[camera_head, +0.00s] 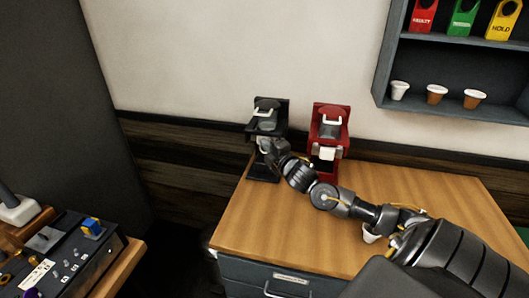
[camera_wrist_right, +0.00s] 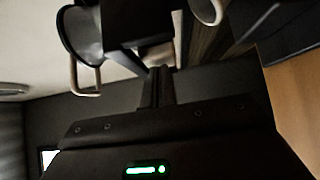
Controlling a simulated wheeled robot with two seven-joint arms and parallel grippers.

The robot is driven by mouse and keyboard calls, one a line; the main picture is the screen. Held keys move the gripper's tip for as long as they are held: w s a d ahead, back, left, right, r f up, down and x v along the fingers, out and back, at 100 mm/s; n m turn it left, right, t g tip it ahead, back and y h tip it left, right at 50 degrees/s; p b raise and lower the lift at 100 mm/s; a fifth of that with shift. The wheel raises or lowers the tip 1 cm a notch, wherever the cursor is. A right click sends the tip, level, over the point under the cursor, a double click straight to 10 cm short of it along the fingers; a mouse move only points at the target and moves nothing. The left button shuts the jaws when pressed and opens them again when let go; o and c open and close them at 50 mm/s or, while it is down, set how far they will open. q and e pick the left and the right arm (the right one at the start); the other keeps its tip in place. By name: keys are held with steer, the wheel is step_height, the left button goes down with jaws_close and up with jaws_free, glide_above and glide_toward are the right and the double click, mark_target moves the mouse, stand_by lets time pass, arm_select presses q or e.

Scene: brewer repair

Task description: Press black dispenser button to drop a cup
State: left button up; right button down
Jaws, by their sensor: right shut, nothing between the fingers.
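The black dispenser (camera_head: 268,104) stands at the back left of the wooden table, with a light handle at its top. My right arm reaches across the table to it, and my right gripper (camera_head: 272,150) is at the dispenser's front. The gripper is shut with nothing held. In the right wrist view, the shut fingers (camera_wrist_right: 160,80) point at the dark dispenser body (camera_wrist_right: 138,20), close to it; I cannot tell whether they touch. The button cannot be made out. A pale cup-like shape (camera_wrist_right: 207,10) shows at the top edge of that view. My left gripper is out of view.
A red dispenser (camera_head: 330,118) stands just right of the black one. A white cup (camera_head: 371,235) is on the table (camera_head: 260,225) beside my right arm. A wall shelf (camera_head: 445,108) holds several cups and tags. A dark control panel (camera_head: 75,255) is at lower left.

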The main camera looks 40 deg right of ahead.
steer(key=shift+d+r, duration=0.15)
steer(key=s+a+b, duration=0.2)
steer(key=s+a, duration=0.3)
steer(key=s, duration=0.7)
steer(key=shift+a+b, duration=0.2)
steer(key=shift+b, duration=0.15)
steer(key=shift+s, duration=0.1)
stand_by(0.6)
